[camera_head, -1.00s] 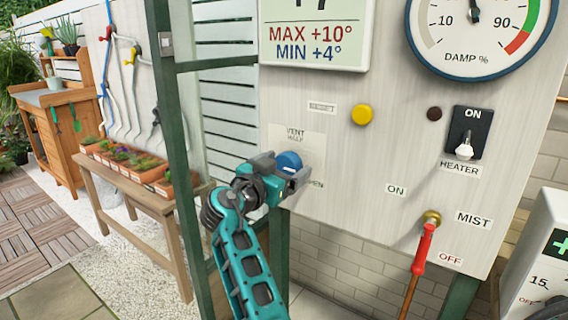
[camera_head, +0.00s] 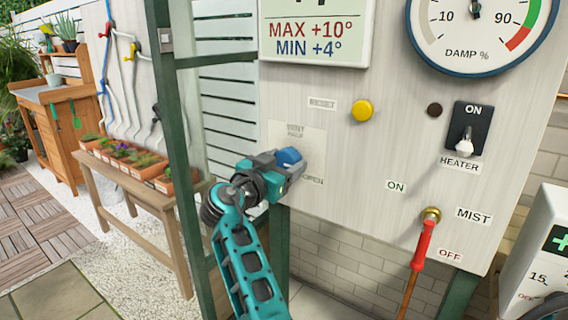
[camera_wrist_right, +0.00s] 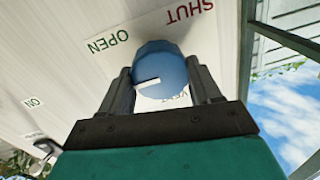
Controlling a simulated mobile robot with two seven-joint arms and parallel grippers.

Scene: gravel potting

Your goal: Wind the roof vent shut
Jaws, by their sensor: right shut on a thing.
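The blue vent knob (camera_head: 289,157) sits on the pale control panel. My right gripper (camera_head: 284,163) is shut on it. In the wrist view the round blue knob (camera_wrist_right: 164,66) sits between the two dark fingers of the right gripper (camera_wrist_right: 160,72). Its white pointer mark points left in that view, between the OPEN label (camera_wrist_right: 107,40) and the partly hidden VENT label (camera_wrist_right: 180,97). The red SHUT label (camera_wrist_right: 188,11) is beyond the knob at the top. In the head view SHUT is hidden behind my gripper. My left gripper is not in view.
The panel also carries a yellow button (camera_head: 362,111), a heater switch (camera_head: 466,142) and a red mist lever (camera_head: 423,245). A green post (camera_head: 172,120) stands left of my arm. Behind it is a wooden bench (camera_head: 150,192) with planted pots.

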